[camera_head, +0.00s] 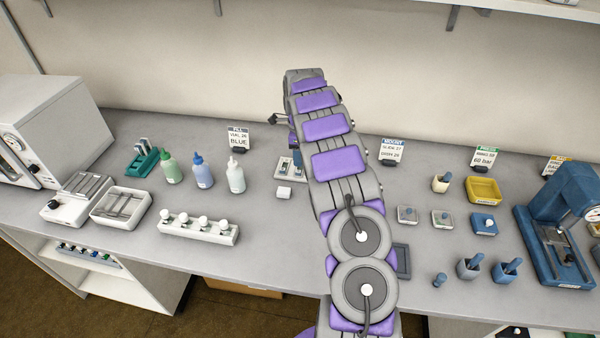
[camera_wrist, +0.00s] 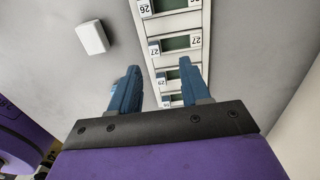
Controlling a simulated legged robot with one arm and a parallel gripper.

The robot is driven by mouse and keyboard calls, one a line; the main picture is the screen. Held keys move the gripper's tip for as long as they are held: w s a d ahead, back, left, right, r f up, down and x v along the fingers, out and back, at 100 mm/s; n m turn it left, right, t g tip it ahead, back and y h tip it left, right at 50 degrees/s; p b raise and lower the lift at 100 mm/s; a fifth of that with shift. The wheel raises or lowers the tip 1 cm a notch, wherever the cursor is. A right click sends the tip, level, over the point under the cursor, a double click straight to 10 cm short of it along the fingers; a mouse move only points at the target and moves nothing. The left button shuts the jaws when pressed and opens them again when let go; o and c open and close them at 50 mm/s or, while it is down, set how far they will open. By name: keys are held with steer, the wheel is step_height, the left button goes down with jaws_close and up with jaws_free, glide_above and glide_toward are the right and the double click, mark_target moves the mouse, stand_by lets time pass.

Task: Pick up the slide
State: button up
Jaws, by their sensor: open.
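A pale slide holder (camera_wrist: 207,14) runs down the middle of the wrist view, with several slides in a row, each with a green middle and a numbered end. The slide labelled 27 (camera_wrist: 176,43) lies just beyond my fingertips; one labelled 26 (camera_wrist: 170,4) is above it. A further slide (camera_wrist: 174,74) lies between the blue fingers of my gripper (camera_wrist: 160,70). The fingers are apart and hold nothing; I cannot tell their height above the slides. In the head view the holder (camera_head: 284,168) is partly hidden by my arm.
A small white block (camera_wrist: 92,37) lies left of the holder; it also shows in the head view (camera_head: 284,193). Green, blue and white bottles (camera_head: 203,171) stand to the left. Small boxes (camera_head: 441,219) and a blue press (camera_head: 560,225) stand to the right.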

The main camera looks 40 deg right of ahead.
mark_target(300, 171)
steer(key=shift+a+f, duration=0.2)
steer(key=shift+f, duration=0.25)
steer(key=f, duration=0.1)
steer(key=f+b, duration=0.1)
steer(key=f, duration=0.2)
steer(key=shift+s+d+f+b, duration=0.15)
steer(key=shift+s+d+b, duration=0.05)
steer(key=shift+s+b, duration=0.15)
steer(key=shift+f, duration=0.5)
steer(key=shift+a+r, duration=0.1)
steer(key=shift+a, duration=0.15)
steer(key=shift+a, duration=0.1)
steer(key=shift+c, duration=0.2)
steer(key=shift+d, duration=0.2)
jaws_close()
